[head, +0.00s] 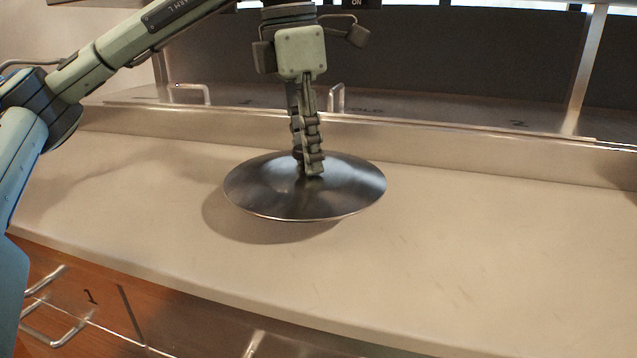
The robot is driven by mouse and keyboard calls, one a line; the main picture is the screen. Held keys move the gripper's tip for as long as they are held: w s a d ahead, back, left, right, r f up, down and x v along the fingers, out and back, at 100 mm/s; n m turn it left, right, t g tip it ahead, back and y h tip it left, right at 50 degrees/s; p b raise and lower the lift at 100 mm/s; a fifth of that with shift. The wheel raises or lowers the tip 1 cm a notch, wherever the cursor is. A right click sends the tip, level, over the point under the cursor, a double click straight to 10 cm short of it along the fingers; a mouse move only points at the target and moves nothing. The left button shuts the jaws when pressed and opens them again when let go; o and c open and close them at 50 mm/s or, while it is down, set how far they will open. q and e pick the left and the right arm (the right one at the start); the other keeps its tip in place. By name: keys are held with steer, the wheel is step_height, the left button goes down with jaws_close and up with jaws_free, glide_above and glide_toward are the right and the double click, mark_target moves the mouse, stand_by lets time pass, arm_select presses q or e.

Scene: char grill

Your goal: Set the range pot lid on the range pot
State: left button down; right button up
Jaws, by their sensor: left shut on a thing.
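The range pot lid (262,195) is a round, shiny metal dome in the middle of the head view. My left gripper (314,172) comes down on it from above and is shut at the top centre of the lid, hiding the grip point. The lid is held a little above the counter, roughly level, with its shadow below and to the left. The range pot is not in view. My right gripper is not in view.
The pale counter (480,240) is clear on both sides of the lid. A raised ledge with metal handles (190,88) runs along the back. Wooden drawers (90,296) with metal handles are below the front edge.

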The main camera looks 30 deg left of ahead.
mark_target(318, 182)
arm_select(q)
steer(key=shift+w+d+f, duration=0.4)
steer(key=shift+w+d, duration=0.05)
steer(key=shift+d, duration=0.1)
steer(key=shift+f, duration=2.05)
steer(key=shift+f, duration=0.15)
steer(key=c, duration=1.2)
jaws_free()
